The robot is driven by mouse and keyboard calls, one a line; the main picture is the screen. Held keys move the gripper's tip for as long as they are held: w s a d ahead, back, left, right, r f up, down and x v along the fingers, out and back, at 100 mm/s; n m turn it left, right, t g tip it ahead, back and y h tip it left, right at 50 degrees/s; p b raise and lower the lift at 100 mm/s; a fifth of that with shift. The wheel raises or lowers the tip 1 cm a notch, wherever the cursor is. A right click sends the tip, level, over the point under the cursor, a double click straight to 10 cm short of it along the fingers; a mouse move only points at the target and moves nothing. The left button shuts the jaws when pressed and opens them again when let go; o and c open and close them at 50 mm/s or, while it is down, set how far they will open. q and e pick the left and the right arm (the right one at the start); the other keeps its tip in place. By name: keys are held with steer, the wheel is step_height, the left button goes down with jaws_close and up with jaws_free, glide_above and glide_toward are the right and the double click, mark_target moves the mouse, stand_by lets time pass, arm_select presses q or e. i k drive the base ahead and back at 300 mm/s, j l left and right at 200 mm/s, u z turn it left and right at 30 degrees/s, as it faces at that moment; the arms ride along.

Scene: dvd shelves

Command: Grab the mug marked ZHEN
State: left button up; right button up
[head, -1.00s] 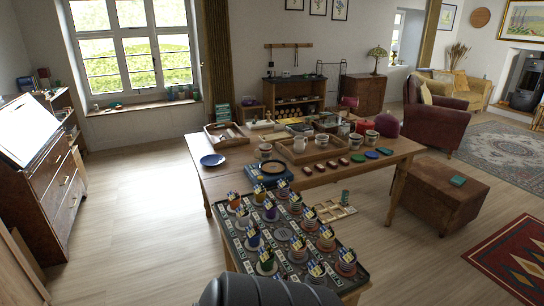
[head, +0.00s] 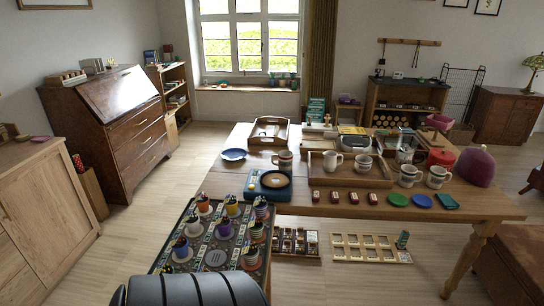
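Several mugs stand on the wooden table (head: 235,182). A striped mug (head: 284,161) is behind the blue scale-like box. A white mug (head: 333,162) and another pale mug (head: 364,164) are on the wooden tray (head: 378,182). Two banded mugs (head: 407,176) and (head: 437,177) stand to its right. Several small coloured cups with upright tags, one of them purple (head: 225,229), stand on a dark patterned board (head: 168,262) at the front. Any writing is too small to read, so I cannot tell which is marked ZHEN. Neither gripper shows.
A blue plate (head: 233,155), a blue box with a round dish (head: 270,184), a red pot (head: 441,157) and a purple rounded thing (head: 476,166) are on the table. Low wooden racks (head: 370,248) lie in front. The floor at left (head: 135,230) is clear.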

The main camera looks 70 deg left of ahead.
mark_target(282, 161)
steer(key=i+u, duration=0.45)
steer(key=i, duration=0.65)
steer(key=i+z, duration=0.1)
steer(key=z, duration=0.3)
steer(key=j+z, duration=0.1)
steer(key=z, duration=0.3)
steer(key=i+j+z, duration=0.1)
steer(key=z, duration=0.25)
steer(key=j+z, duration=0.1)
steer(key=z, duration=0.3)
steer(key=j+z, duration=0.2)
steer(key=z, duration=0.6)
steer(key=j+z, duration=0.15)
steer(key=z, duration=0.65)
steer(key=k+j+z, duration=0.1)
steer(key=z, duration=0.7)
steer(key=k+j+z, duration=0.1)
steer(key=z, duration=0.7)
steer(key=k+z, duration=0.15)
steer(key=z, duration=0.6)
steer(key=k+z, duration=0.1)
steer(key=z, duration=0.7)
steer(key=l+z, duration=0.2)
steer(key=z, duration=0.6)
steer(key=k+l+z, duration=0.1)
steer(key=z, duration=0.7)
steer(key=i+l, duration=0.05)
